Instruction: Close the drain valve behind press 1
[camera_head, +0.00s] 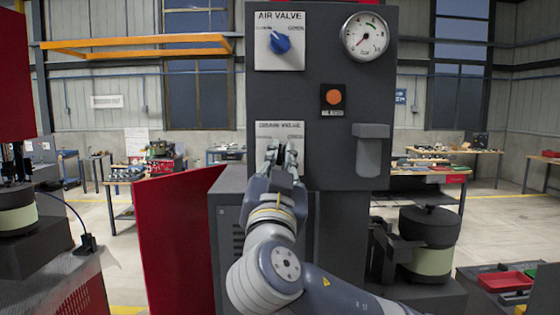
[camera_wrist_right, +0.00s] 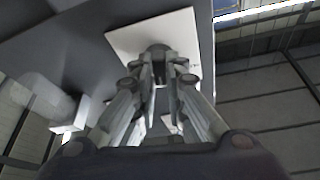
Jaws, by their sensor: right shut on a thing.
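The drain valve plate (camera_head: 280,128) is a white panel low on the dark grey cabinet, its lettering partly covered by my gripper. My right gripper (camera_head: 279,152) is in front of this plate with its fingers shut on the drain valve knob. In the right wrist view, the fingers (camera_wrist_right: 160,75) close around the dark knob (camera_wrist_right: 158,50) in the middle of the white plate (camera_wrist_right: 120,40). The knob's pointer direction is hidden. My left gripper is not in view.
Above are the air valve plate (camera_head: 280,58) with a blue knob (camera_head: 280,42), a gauge (camera_head: 366,37) and an orange button (camera_head: 333,97). A grey box-like part (camera_head: 370,152) juts out to the right. A red panel (camera_head: 172,245) stands at the left.

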